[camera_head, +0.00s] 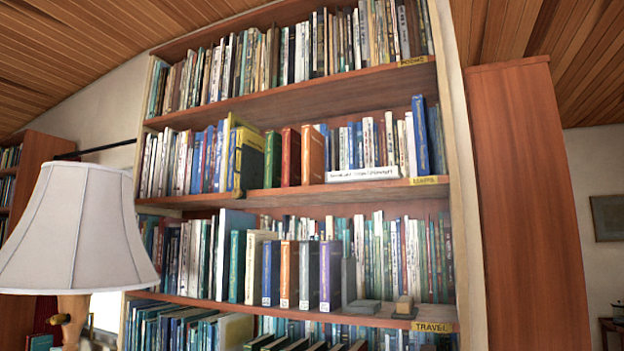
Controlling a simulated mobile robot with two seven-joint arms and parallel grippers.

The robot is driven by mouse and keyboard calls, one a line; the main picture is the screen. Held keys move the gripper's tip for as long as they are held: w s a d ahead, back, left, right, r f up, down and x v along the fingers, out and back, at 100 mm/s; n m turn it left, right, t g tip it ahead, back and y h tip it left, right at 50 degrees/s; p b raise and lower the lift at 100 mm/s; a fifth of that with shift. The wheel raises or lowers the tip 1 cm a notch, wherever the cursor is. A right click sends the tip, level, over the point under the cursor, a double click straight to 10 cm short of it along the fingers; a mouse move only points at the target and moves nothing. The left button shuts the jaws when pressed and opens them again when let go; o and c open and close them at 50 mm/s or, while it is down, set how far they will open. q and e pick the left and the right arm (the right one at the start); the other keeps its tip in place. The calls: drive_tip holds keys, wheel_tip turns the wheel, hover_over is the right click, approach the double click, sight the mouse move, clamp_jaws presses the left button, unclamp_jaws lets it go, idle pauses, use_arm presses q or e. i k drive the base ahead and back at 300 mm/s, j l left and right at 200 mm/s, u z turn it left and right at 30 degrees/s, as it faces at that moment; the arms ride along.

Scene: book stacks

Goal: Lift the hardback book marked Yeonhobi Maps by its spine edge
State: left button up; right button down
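A tall wooden bookcase (285,196) full of upright books fills the middle of the head view. I cannot make out the title Yeonhobi Maps on any spine, so I cannot tell which book is the one named. On the second shelf, green (272,160), red (290,157) and orange (312,155) hardbacks stand near the front. A taller blue book (420,136) stands at that shelf's right end. On the third shelf, dark blue (270,272), orange (289,273), grey (309,275) and purple (330,275) hardbacks stand together. Neither gripper shows.
A white lampshade (78,228) stands close at the left. A brown wooden panel (525,205) rises right of the bookcase. A white lettered strip (362,174) lies on the second shelf. Small blocks (364,307) sit on the third shelf, near a yellow TRAVEL label (432,327).

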sight(393, 172)
drive_tip(key=i+l+u, duration=0.1)
drive_tip(key=u, duration=0.35)
drive_tip(key=l+u, duration=0.25)
drive_tip(key=u, duration=0.25)
drive_tip(key=i+l, duration=0.1)
drive_tip(key=l, duration=0.45)
drive_tip(key=i+l, duration=0.1)
drive_tip(key=l, duration=0.45)
drive_tip(key=i+l, duration=0.1)
drive_tip(key=l, duration=0.4)
drive_tip(key=i+l, duration=0.1)
drive_tip(key=l, duration=0.45)
